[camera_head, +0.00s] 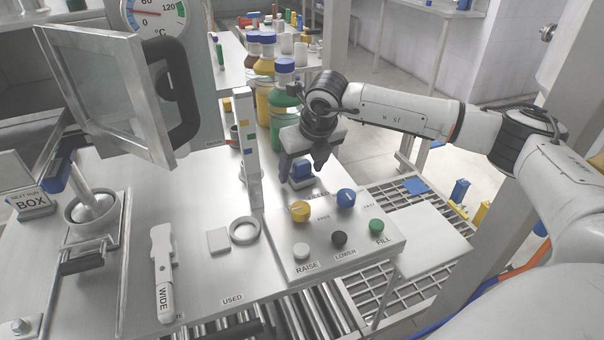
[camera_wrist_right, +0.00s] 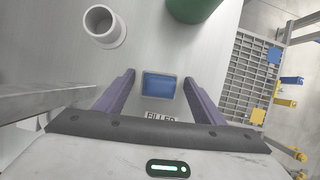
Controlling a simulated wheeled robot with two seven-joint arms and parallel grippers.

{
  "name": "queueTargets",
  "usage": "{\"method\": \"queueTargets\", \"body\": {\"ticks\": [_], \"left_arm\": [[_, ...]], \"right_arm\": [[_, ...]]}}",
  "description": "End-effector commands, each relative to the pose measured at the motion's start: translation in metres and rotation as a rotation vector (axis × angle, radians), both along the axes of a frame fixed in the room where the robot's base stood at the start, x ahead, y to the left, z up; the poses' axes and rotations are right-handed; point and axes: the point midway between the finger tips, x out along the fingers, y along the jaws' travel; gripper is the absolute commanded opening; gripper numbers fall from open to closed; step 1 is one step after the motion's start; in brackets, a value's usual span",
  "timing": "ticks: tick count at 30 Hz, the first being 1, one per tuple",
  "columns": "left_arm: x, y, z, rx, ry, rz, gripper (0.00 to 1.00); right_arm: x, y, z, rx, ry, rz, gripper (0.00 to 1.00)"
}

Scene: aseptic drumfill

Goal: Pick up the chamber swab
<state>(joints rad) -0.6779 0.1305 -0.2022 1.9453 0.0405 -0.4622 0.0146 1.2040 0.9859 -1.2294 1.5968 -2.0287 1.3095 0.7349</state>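My right gripper (camera_head: 302,166) is open above the bench, near the rear edge of the control panel. It also shows in the right wrist view (camera_wrist_right: 158,76), with its two purple-grey fingers apart. A blue block (camera_head: 301,172) on a grey base lies below the fingers; it shows as a blue rectangle (camera_wrist_right: 158,86) between them, above a label reading FILLED. No contact is visible. I cannot tell for sure which object is the chamber swab. A white handled tool marked WIDE (camera_head: 163,270) lies at front left. My left gripper is not in view.
The control panel (camera_head: 318,268) has several coloured knobs and buttons. A metal post (camera_head: 247,150) stands left of my right gripper, with bottles (camera_head: 283,100) behind. A white cup (camera_wrist_right: 104,28) stands nearby. An open glazed door (camera_head: 105,85) juts out at left.

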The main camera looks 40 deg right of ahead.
Motion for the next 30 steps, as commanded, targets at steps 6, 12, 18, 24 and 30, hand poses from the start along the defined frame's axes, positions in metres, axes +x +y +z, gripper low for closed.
{"method": "queueTargets", "body": {"ticks": [6,12,18,24,30], "left_arm": [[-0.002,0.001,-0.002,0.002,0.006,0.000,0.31],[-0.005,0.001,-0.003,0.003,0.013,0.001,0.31],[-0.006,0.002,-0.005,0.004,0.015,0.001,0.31],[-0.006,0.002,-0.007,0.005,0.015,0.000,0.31],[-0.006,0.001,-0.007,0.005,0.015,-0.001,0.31]], "right_arm": [[0.000,0.000,0.000,0.000,0.000,0.000,0.25],[0.000,0.000,0.001,0.000,-0.001,0.000,0.24],[0.001,0.000,0.018,0.000,-0.004,-0.001,0.24],[0.001,0.000,0.059,0.000,-0.005,0.000,0.24],[0.001,0.000,0.091,0.001,-0.003,0.000,0.24]]}}
